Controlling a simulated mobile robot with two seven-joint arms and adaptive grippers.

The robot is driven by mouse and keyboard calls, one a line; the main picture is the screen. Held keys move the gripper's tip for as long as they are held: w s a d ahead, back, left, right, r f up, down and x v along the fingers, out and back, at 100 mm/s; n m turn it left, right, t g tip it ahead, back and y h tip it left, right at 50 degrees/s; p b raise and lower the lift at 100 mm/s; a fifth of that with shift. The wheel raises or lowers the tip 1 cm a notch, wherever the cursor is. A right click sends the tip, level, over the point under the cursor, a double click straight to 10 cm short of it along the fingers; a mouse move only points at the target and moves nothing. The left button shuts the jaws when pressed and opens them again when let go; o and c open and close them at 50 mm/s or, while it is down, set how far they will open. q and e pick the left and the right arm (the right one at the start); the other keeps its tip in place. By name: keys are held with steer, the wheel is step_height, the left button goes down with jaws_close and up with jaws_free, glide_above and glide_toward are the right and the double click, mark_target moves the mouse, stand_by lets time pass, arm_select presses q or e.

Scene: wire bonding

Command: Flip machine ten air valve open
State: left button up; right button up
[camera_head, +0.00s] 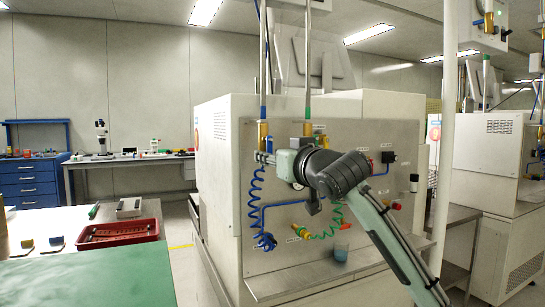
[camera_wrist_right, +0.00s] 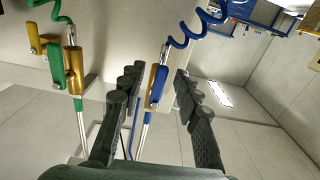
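A brass air valve with a blue lever (camera_wrist_right: 159,84) shows between the fingers of my right gripper (camera_wrist_right: 158,72) in the right wrist view. The lever looks roughly in line with its pipe. The fingers stand apart on both sides of it; no clear contact shows. In the head view the right gripper (camera_head: 262,157) is at the upper left of the machine's grey panel (camera_head: 348,215), just below the brass valve body (camera_head: 263,131). The gripper and arm partly hide this area. I cannot read a machine number. My left gripper is not in view.
A second brass valve with a green lever (camera_wrist_right: 57,72) is left of the blue one in the wrist view. Coiled blue (camera_head: 254,205) and green hoses hang on the panel. A red tray (camera_head: 118,233) is at left.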

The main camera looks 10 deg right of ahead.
steer(key=s+d, duration=0.2)
steer(key=s, duration=0.9)
steer(key=shift+s+d, duration=0.15)
steer(key=shift+s, duration=0.25)
